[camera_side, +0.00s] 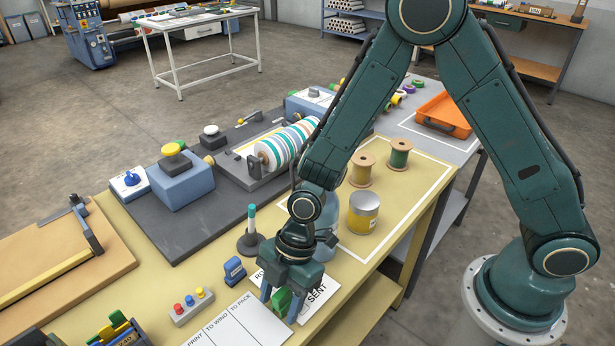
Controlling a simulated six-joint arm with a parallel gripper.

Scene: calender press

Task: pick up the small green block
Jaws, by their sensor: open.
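The small green block (281,300) shows between the two fingers of my gripper (281,302), low over the front of the yellow table. My gripper points down and is open, with a finger on either side of the block. I cannot tell whether either finger touches it. The gripper hides part of the block, and its underside is not clear. White printed cards lie beside and under this spot.
A blue stamp-like block (234,270), a box with coloured buttons (192,306) and a dark stand with a teal-topped stick (251,232) are left of the gripper. A yellow-labelled tin (363,213) and wooden spools (362,169) stand behind. The striped roller press (288,145) is farther back.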

